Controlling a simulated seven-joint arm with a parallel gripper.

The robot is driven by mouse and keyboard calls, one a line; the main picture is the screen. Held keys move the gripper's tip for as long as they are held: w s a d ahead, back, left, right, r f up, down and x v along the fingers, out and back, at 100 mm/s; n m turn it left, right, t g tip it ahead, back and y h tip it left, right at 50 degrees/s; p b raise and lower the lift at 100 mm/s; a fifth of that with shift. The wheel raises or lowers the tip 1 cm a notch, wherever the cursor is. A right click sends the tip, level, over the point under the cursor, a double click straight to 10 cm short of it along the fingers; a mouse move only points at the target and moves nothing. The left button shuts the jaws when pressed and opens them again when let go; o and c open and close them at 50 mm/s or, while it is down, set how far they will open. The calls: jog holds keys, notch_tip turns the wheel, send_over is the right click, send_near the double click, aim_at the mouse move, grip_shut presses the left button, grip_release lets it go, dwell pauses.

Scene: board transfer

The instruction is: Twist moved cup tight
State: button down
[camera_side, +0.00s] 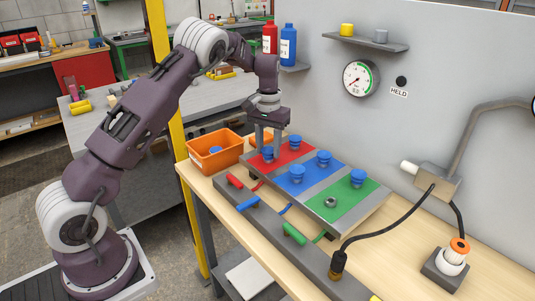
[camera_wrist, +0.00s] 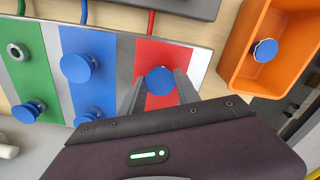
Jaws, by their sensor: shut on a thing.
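The board (camera_side: 310,184) has red, blue and green fields split by grey strips. My gripper (camera_side: 267,147) points down over the red field and is shut on a blue cup (camera_side: 267,155) at its near end. In the wrist view this cup (camera_wrist: 160,80) sits between the two fingers. A second blue cup (camera_side: 295,142) stands on the red field's far end, hidden in the wrist view. Two blue cups (camera_side: 297,174) stand on the blue field. One blue cup (camera_side: 358,177) stands on the green field's far end; its near end shows a bare metal fitting (camera_side: 330,202).
An orange bin (camera_side: 213,160) with a blue cup (camera_wrist: 265,50) in it stands left of the board. A grey panel (camera_side: 270,226) with red, blue and green handles runs along the near side. A gauge (camera_side: 361,78) and a lamp marked HELD (camera_side: 401,81) are on the wall.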

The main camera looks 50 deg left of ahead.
jog(key=m, duration=0.3)
jog(key=shift+m, duration=0.4)
jog(key=m, duration=0.3)
jog(key=shift+m, duration=0.4)
jog(key=shift+m, duration=0.9)
jog(key=c, duration=1.2)
grip_release()
jog(key=shift+m, duration=0.5)
jog(key=o, duration=0.4)
